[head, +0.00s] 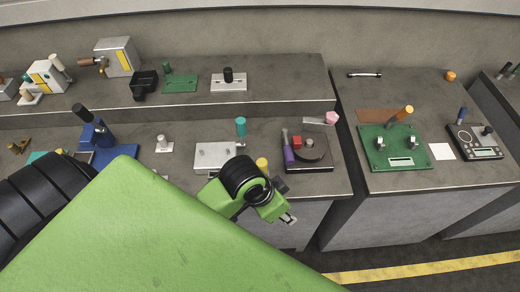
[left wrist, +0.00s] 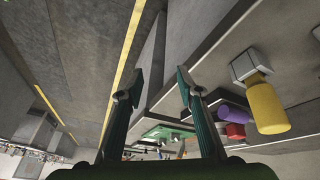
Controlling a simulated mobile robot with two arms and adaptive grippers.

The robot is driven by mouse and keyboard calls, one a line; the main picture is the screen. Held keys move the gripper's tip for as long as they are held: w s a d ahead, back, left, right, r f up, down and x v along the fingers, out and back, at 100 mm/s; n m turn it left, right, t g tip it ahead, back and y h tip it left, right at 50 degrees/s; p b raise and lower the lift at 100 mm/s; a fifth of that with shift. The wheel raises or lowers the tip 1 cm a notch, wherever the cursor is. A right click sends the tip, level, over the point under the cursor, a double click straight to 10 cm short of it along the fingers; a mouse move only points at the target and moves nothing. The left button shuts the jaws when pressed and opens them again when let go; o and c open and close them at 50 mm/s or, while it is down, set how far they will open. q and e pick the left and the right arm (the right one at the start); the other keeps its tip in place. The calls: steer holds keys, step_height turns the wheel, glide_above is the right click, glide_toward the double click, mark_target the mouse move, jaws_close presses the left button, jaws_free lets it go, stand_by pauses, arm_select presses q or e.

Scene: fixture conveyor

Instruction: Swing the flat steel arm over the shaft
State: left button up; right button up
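The fixture (head: 318,161) is a dark plate at the front right of the middle bench. It bears a dark round part, a red block (head: 297,142) and a purple handle (head: 289,155). A flat steel arm (head: 314,120) with a pink knob (head: 332,117) lies at its back edge. I cannot clearly make out the shaft. My left gripper (head: 289,219) is in front of the bench edge, nearer than the fixture. In the left wrist view its fingers (left wrist: 157,84) are apart with nothing between them. The right gripper does not show.
A yellow knob (left wrist: 267,108) stands close on the right in the left wrist view. Left of the fixture is a light metal block (head: 213,155) and a teal knob (head: 240,127). A gap separates this bench from the right one, which carries a green board (head: 380,160).

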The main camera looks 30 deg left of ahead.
arm_select(q)
steer(key=s+a+f+n+y, duration=0.1)
steer(key=s+a+f+n, duration=0.1)
steer(key=s+a+f, duration=0.1)
steer(key=shift+s+a+f+b, duration=0.3)
steer(key=shift+a+f, duration=0.25)
steer(key=shift+a, duration=0.45)
